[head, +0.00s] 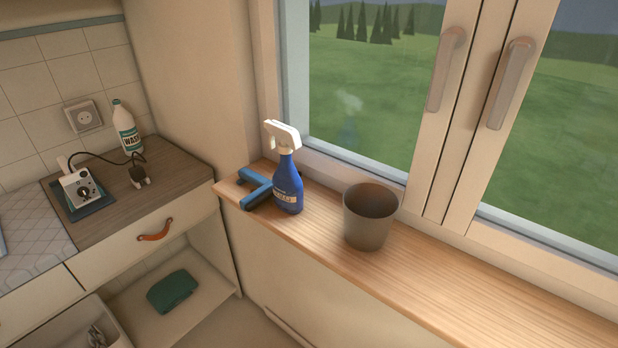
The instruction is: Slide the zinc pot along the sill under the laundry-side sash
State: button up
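A grey-brown metal pot (366,228), likely the zinc pot, stands upright and looks empty on the wooden sill (470,280). It is in front of the left window sash (370,90), near that sash's right end, close to where the two sashes meet. The left sash is on the side of the laundry counter; both sashes look shut. My gripper is not in view, and nothing touches the pot.
A blue spray bottle (288,188) and a blue squeegee (258,188) occupy the sill's left end. The sill right of the pot is clear. A counter (150,190) at left holds a white bottle (126,128) and a corded device (82,190).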

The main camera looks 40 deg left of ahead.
aim_at(370, 210)
jog(key=u, duration=0.5)
jog(key=i+u, duration=0.1)
jog(key=u, duration=0.35)
jog(key=l+u, duration=0.1)
jog(key=u, duration=0.4)
jog(key=i+l+u, duration=0.1)
jog(key=u, duration=0.4)
jog(key=i+l+u, duration=0.1)
jog(key=l+u, duration=0.25)
jog(key=i+l+u, duration=0.1)
jog(key=l+u, duration=0.6)
jog(key=l, duration=0.8)
jog(key=i+u, duration=0.05)
